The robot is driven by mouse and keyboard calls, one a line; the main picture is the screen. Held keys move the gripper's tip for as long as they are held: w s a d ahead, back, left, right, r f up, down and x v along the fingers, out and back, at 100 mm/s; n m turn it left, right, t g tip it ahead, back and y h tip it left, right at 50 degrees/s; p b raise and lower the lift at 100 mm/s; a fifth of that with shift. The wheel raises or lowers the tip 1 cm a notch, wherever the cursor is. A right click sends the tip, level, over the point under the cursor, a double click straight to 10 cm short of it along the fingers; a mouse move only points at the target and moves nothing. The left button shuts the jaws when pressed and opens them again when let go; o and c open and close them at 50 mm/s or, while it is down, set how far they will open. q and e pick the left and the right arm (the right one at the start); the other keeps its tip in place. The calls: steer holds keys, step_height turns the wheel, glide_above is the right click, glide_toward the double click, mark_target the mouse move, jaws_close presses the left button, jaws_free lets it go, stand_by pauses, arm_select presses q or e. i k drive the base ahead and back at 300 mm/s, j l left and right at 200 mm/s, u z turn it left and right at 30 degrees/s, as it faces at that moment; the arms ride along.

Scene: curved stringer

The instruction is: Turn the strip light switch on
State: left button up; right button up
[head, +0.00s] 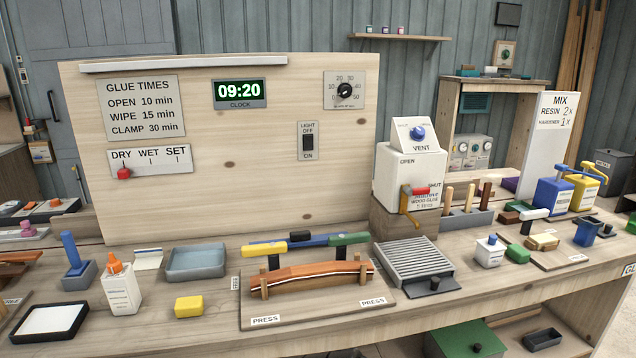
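The light switch (308,143) is a grey plate on the upright wooden board, right of the clock. Its label reads LIGHT, with OFF above and ON below a dark rocker. The rocker is too small to tell which way it is set. A long pale strip (183,63), which looks like the strip light, runs along the board's top left edge and shows no clear glow. Neither of my grippers is in view.
The wooden board (230,200) stands at the back of the bench. In front lie a clamped curved wood piece (310,275), a grey tray (196,262) and a glue bottle (121,290). A vent and glue box (409,175) stands right of the board. Space before the switch is open.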

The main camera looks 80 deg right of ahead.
mark_target(308, 139)
steer(key=z, duration=4.4)
steer(key=u, duration=1.7)
steer(key=i+u, duration=0.4)
steer(key=i+l+u, duration=0.35)
steer(key=i+j, duration=0.1)
